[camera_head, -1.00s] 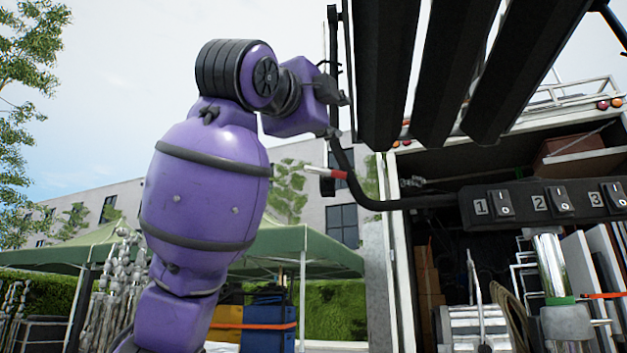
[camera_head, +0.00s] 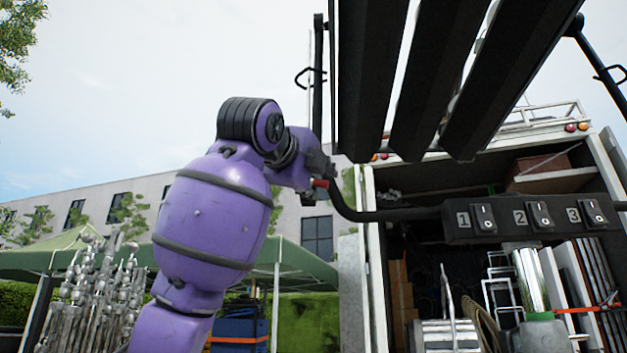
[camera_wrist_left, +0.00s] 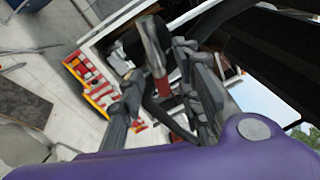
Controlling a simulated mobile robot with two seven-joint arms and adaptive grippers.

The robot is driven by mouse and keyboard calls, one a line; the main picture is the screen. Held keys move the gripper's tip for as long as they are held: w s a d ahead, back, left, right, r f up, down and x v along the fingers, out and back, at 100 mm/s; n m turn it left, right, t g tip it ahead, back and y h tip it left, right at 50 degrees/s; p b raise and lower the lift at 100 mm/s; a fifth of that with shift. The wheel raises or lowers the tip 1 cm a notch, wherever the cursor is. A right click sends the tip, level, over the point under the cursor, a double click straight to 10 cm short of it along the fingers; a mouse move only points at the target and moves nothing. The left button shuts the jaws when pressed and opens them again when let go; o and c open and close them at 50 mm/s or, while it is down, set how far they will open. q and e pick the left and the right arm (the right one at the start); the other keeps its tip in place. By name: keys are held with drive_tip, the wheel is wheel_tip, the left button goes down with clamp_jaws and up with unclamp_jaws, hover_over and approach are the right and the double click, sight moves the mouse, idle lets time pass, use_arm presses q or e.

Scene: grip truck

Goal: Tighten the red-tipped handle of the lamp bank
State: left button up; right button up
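The lamp bank (camera_head: 365,90) has dark slats at the top of the head view. Its black bent tube (camera_head: 385,215) runs to the switch box. The red-tipped handle (camera_head: 320,183) shows only its red end there, right beside my left gripper (camera_head: 313,192); the rest is hidden. In the left wrist view the handle's silver bar and red part (camera_wrist_left: 162,87) lie between the spread fingers of my left gripper (camera_wrist_left: 157,68). The fingers are open, with a gap visible on the left side; contact on the right side is unclear. My right gripper is not in view.
The switch box (camera_head: 530,215) with switches 1, 2 and 3 is at the right, above a shiny post (camera_head: 530,280). The open truck (camera_head: 370,260) stands behind. Green tents (camera_head: 300,265) and metal stands (camera_head: 95,280) are at the left, farther back.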

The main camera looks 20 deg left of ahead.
use_arm(q)
drive_tip(key=shift+s+d+r, duration=0.1)
drive_tip(key=shift+s, duration=0.05)
drive_tip(key=shift+w, duration=0.2)
clamp_jaws()
drive_tip(key=shift+w+f+m, duration=0.1)
drive_tip(key=shift+f+m, duration=0.2)
drive_tip(key=shift+m, duration=0.3)
drive_tip(key=m+g, duration=0.1)
drive_tip(key=m, duration=0.2)
drive_tip(key=a+m+g, duration=0.1)
drive_tip(key=m, duration=0.3)
drive_tip(key=f+m+g+y, duration=0.1)
drive_tip(key=m+g, duration=0.1)
drive_tip(key=m, duration=0.2)
drive_tip(key=shift+s+a, duration=0.2)
drive_tip(key=shift+a, duration=0.1)
drive_tip(key=shift+m, duration=0.3)
idle(0.4)
